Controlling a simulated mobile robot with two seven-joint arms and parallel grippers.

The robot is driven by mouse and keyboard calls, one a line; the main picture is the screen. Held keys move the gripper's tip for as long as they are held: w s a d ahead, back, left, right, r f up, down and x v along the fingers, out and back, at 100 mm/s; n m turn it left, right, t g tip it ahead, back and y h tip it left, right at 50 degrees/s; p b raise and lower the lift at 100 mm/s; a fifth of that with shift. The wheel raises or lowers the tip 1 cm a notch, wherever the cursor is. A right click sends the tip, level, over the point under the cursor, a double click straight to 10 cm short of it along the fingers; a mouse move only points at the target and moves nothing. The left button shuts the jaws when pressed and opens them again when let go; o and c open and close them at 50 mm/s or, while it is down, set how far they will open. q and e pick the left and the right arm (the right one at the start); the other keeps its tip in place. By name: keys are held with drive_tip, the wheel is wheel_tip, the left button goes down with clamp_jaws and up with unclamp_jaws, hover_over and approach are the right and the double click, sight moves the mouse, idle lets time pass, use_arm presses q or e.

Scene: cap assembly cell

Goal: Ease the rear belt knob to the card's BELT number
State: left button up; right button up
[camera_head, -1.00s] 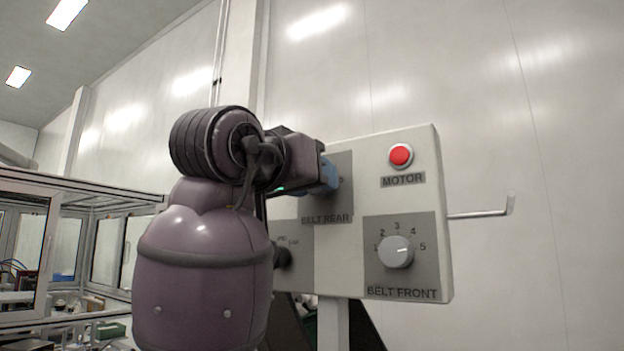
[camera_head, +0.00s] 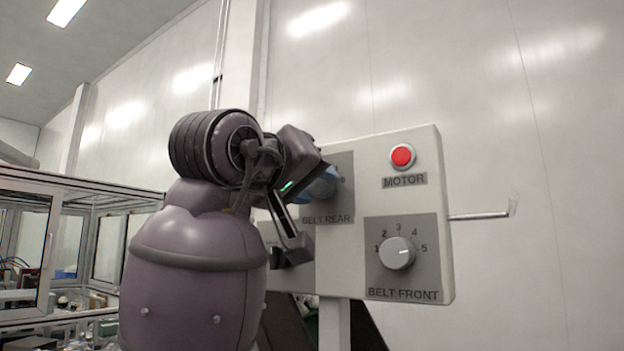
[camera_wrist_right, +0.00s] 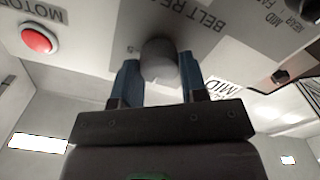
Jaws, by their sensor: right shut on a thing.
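The rear belt knob (camera_wrist_right: 160,58) is a grey round knob on the panel marked BELT REAR. My right gripper (camera_wrist_right: 158,70) is shut on it, with one blue finger on each side. In the head view the right gripper (camera_head: 318,184) is tilted at the BELT REAR plate (camera_head: 340,207), and its body and wrist hide most of the knob and its scale. The knob's pointer and number cannot be read. A white card-like label reading MID (camera_wrist_right: 229,88) shows in the wrist view; no BELT number is legible. My left gripper is not in view.
The control panel (camera_head: 375,180) also carries a red MOTOR button (camera_head: 402,156) and the BELT FRONT knob (camera_head: 397,253), with a scale from 1 to 5. A metal rod (camera_head: 480,216) sticks out right of the panel. Framed glass enclosures (camera_head: 40,240) stand at the left.

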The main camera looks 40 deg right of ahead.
drive_tip(key=shift+r, duration=0.1)
drive_tip(key=o, duration=0.9)
drive_tip(key=b+v, duration=0.2)
drive_tip(key=v, duration=0.8)
drive_tip(key=shift+s+a, duration=0.2)
drive_tip(key=shift+a, duration=0.15)
